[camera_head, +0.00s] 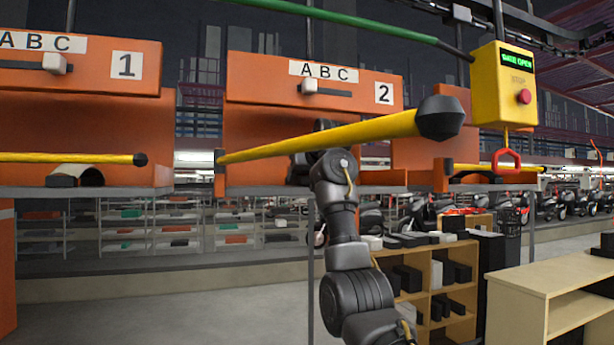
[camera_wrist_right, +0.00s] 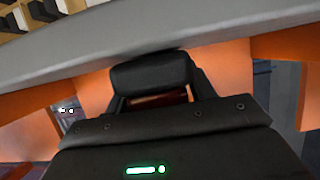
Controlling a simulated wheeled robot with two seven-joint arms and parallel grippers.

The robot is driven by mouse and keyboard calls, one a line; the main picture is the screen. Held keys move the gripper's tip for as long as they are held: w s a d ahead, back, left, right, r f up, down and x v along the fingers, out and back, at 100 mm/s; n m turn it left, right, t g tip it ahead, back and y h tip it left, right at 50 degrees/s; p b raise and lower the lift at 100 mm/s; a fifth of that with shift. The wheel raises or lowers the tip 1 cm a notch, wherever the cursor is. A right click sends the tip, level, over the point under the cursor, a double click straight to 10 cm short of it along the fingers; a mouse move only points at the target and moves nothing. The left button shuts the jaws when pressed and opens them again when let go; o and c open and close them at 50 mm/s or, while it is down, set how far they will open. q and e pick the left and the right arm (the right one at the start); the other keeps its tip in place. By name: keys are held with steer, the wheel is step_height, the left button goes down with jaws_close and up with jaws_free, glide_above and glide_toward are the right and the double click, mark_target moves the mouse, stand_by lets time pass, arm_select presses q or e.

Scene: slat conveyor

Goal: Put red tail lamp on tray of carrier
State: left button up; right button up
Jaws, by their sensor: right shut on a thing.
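Carrier 2 (camera_head: 245,130) is an orange housing with a thin grey tray (camera_head: 262,191) at its bottom. My right arm reaches up to its opening, behind the raised yellow bar (camera_head: 350,133). My right gripper (camera_head: 300,168) is at the tray opening, mostly hidden by the arm and bar. In the right wrist view, the dark fingers (camera_wrist_right: 152,80) are shut on a dark red piece, the red tail lamp (camera_wrist_right: 157,99); only a strip of it shows. Whether it touches the tray cannot be told. My left gripper is not in view.
Carrier 1 (camera_head: 90,115) stands at left with its yellow bar (camera_head: 70,159) across and a dark part on its tray. A yellow control box (camera_head: 490,90) reads "GATE OPEN". A grey slab edge (camera_wrist_right: 230,32) runs close past the fingers. Wooden shelves (camera_head: 550,290) stand lower right.

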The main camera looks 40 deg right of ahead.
steer(key=shift+w+d+f, duration=0.1)
steer(key=shift+d, duration=0.15)
steer(key=shift+s+a+f, duration=0.1)
steer(key=shift+s+a, duration=0.05)
steer(key=shift+s, duration=0.2)
steer(key=o, duration=1.1)
steer(key=shift+w, duration=0.2)
